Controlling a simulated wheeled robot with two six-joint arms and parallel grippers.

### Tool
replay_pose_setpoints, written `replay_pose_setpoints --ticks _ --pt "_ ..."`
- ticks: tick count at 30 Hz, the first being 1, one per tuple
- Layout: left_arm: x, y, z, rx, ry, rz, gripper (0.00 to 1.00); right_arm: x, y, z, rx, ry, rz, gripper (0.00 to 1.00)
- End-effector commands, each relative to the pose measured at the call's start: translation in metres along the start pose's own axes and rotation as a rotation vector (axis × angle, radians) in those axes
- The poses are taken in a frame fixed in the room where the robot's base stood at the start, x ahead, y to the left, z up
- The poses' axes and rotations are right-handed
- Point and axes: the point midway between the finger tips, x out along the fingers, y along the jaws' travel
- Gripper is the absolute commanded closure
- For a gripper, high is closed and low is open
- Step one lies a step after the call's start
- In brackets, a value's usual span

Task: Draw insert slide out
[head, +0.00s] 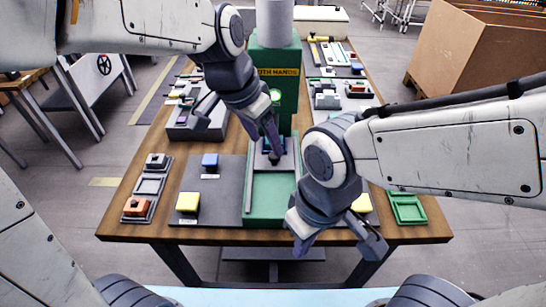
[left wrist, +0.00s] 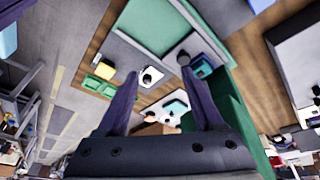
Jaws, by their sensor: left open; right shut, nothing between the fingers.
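The green slide tray (head: 270,200) lies at the front middle of the bench, its long channel running to the green press (head: 275,90). It also shows at the top of the left wrist view (left wrist: 160,22). A dark piece with a blue part (head: 273,147) sits at its far end, partly hidden by my fingers. My left gripper (head: 273,150) is open over that far end; in the left wrist view its purple fingers are apart, the right tip close to a grey round knob (left wrist: 183,56). Contact cannot be told. My right gripper (head: 301,245) is shut and empty near the tray's front right corner.
Yellow blocks (head: 187,202) (head: 362,204) and a blue block (head: 210,161) sit on dark grey plates beside the tray. More racks and tools lie at the back. Cardboard boxes (head: 490,55) stand behind right.

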Motion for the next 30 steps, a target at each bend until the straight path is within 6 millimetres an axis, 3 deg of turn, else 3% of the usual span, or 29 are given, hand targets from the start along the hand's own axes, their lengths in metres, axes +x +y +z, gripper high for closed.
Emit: replay_pose_setpoints --ticks 1,6,13,24,30 --pt "0.021 -0.015 -0.003 0.005 0.020 -0.010 0.32 0.026 0.002 0.001 0.000 0.001 0.000 1.00" --pt "0.032 -0.042 -0.017 0.035 0.062 -0.030 0.32 0.044 0.003 0.002 0.000 0.001 0.000 1.00" --pt "0.047 -0.048 -0.022 0.046 0.069 -0.033 0.32 0.046 0.003 0.002 -0.001 0.001 0.000 1.00" --pt "0.114 -0.049 -0.026 0.046 0.067 -0.032 0.32 0.052 0.004 0.002 0.000 0.001 0.000 1.00" --pt "0.132 -0.050 -0.029 0.045 0.069 -0.033 0.32 0.053 0.004 0.003 0.000 0.001 0.000 1.00"
